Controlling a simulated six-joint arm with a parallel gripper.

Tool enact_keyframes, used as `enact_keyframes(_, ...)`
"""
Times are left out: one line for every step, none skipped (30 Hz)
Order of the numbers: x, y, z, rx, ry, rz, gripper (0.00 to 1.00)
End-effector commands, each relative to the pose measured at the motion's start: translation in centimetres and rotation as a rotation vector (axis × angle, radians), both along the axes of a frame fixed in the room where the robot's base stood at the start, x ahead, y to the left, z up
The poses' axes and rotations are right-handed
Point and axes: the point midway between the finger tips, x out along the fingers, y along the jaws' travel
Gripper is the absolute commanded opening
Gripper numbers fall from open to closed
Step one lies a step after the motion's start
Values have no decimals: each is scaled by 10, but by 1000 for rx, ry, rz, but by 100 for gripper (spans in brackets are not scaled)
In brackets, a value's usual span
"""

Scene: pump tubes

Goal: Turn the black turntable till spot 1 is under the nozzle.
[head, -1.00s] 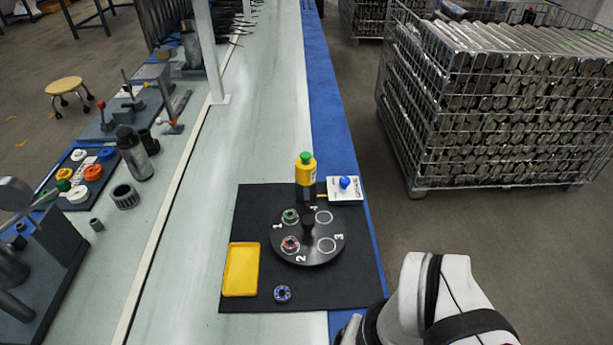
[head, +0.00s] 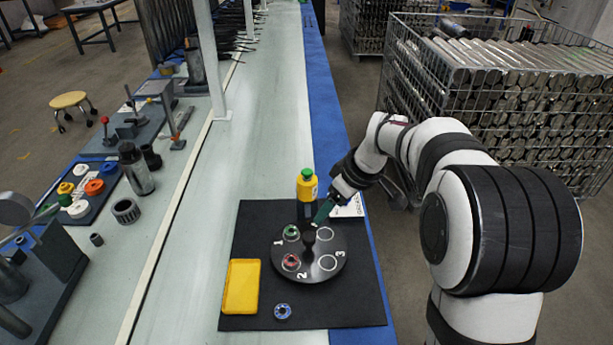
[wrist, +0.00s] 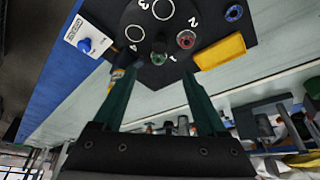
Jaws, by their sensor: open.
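The black turntable (head: 312,274) lies flat on a black mat, with white labels 1 at the left, 2 at the front and 3 at the right. It also shows in the wrist view (wrist: 118,25). A green ring piece (head: 291,232) sits by label 1, a red one (head: 291,262) by label 2. The other two circles are empty. A dark knob (head: 309,237) stands at the turntable's centre. The yellow bottle (head: 307,186) with a green cap stands behind the turntable; the nozzle below is partly hidden. My gripper (head: 319,220) is open and empty, just behind and above the knob.
A yellow tray (head: 241,287) and a blue ring piece (head: 283,311) lie on the mat (head: 360,310) in front. The conveyor left of the mat is clear.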

Motion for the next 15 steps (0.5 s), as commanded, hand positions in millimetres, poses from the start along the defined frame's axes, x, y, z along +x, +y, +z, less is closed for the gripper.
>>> enact_keyframes(3,2,-6,-1,-2,8,74)
enact_keyframes(4,3,-10,-1,-1,8,74)
enact_keyframes(5,5,-19,-1,1,8,74)
enact_keyframes(7,8,-26,-1,1,8,74)
enact_keyframes(9,10,-34,0,4,7,74)
enact_keyframes(12,14,-46,-1,4,7,74)
enact_keyframes(15,16,-54,-1,5,7,74)
enact_keyframes(17,18,-63,-1,5,7,74)
enact_keyframes(20,22,-75,-1,5,7,74)
enact_keyframes(23,24,-83,-2,4,7,74)
enact_keyframes(26,27,-91,-1,3,6,74)
enact_keyframes(28,30,-101,-1,3,6,74)
enact_keyframes(31,32,-108,-1,3,5,74)
enact_keyframes(32,33,-114,-1,4,5,74)
enact_keyframes(35,36,-121,-2,2,4,74)
